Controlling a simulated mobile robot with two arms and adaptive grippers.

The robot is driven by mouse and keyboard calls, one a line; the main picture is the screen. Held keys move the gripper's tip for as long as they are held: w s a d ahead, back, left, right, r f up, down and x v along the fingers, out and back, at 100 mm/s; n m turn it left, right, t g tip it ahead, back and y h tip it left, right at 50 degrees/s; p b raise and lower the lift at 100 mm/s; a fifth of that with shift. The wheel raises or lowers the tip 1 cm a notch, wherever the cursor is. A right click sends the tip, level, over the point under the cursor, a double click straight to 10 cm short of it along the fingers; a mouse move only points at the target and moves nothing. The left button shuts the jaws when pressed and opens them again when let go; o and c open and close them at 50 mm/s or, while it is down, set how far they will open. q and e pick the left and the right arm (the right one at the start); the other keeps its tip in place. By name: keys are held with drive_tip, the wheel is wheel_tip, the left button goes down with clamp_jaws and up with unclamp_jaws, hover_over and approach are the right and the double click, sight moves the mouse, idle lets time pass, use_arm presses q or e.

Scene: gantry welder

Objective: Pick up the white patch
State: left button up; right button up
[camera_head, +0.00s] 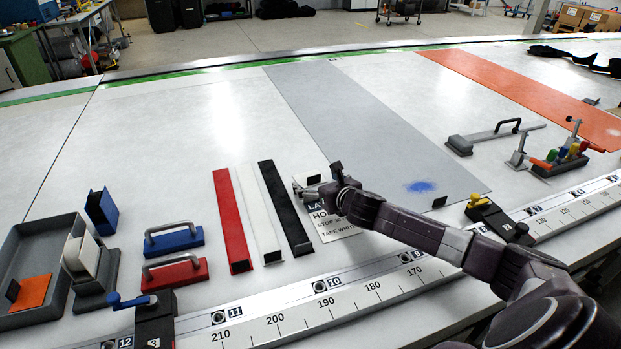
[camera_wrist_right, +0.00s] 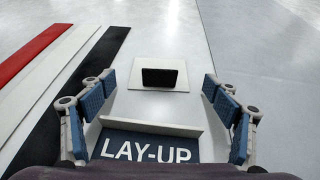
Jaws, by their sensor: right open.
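The white patch (camera_wrist_right: 158,89) is a small square plate with an upright black tab (camera_wrist_right: 159,77), lying on the pale table top just ahead of my right gripper in the wrist view. My right gripper (camera_wrist_right: 160,82) is open, with one finger to each side and nothing between its pads. In the head view my right gripper (camera_head: 318,180) is low over the table at the LAY-UP card (camera_head: 335,226), and it hides most of the patch there. My left gripper is not in view.
Red (camera_head: 230,220), white (camera_head: 258,215) and black (camera_head: 285,208) bars lie left of the card. Blue (camera_head: 173,240) and red (camera_head: 174,273) handled blocks and a grey tray (camera_head: 58,228) with an orange patch (camera_head: 32,292) are further left. A ruler rail (camera_head: 335,305) runs along the front.

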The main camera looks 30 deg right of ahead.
drive_tip(key=shift+w+f, duration=0.15)
drive_tip(key=shift+w, duration=0.15)
drive_tip(key=c, duration=0.9)
drive_tip(key=shift+o, duration=0.2)
